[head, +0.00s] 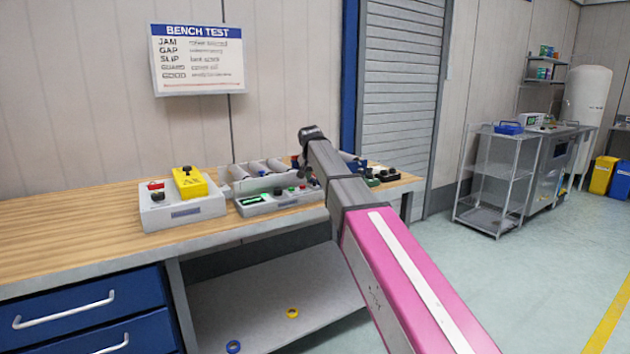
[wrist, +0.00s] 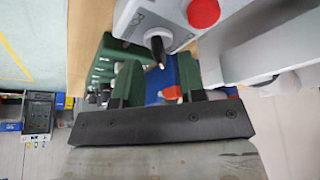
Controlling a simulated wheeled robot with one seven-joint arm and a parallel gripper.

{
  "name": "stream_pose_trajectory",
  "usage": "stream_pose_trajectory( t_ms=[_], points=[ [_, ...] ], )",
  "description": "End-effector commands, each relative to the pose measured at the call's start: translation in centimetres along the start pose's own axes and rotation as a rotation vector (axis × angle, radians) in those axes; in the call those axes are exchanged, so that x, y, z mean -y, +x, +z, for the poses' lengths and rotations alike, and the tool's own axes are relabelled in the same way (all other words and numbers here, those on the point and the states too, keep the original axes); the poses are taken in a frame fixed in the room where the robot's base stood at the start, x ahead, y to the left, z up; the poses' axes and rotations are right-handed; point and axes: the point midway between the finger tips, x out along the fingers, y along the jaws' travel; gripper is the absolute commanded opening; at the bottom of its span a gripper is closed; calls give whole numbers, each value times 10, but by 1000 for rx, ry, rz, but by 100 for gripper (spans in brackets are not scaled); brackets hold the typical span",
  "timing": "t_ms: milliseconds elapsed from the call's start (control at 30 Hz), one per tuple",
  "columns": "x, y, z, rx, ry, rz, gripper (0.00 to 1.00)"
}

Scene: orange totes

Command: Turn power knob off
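The power knob (wrist: 157,46) is black with a pale pointer. In the wrist view it stands on a light grey control box (wrist: 140,14), beside partly visible lettering that starts "PO" and a red button (wrist: 203,12). My gripper (wrist: 160,88) shows its two fingers apart, with nothing held between them. The knob appears just beyond the fingertips; I cannot tell if they touch. In the head view my arm reaches over the bench and hides most of the gripper. The grey control panel (head: 255,207) with buttons lies left of the arm there; its right end is partly covered.
A grey box (head: 183,216) with a yellow unit (head: 190,182) stands at left on the wooden bench (head: 70,228). Grey rollers (head: 262,168) lie behind the panel. A dark green box (head: 385,175) with black knobs is right of my arm. The left bench top is clear.

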Motion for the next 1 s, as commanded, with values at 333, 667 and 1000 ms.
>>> stream_pose_trajectory(
  t_ms=[333, 667, 1000],
  points=[
    [0, 18, 0, -1, 0, -1, 37],
    [0, 18, 0, -1, 0, 0, 0],
    [0, 18, 0, 0, -25, -11, 0]
  ],
)
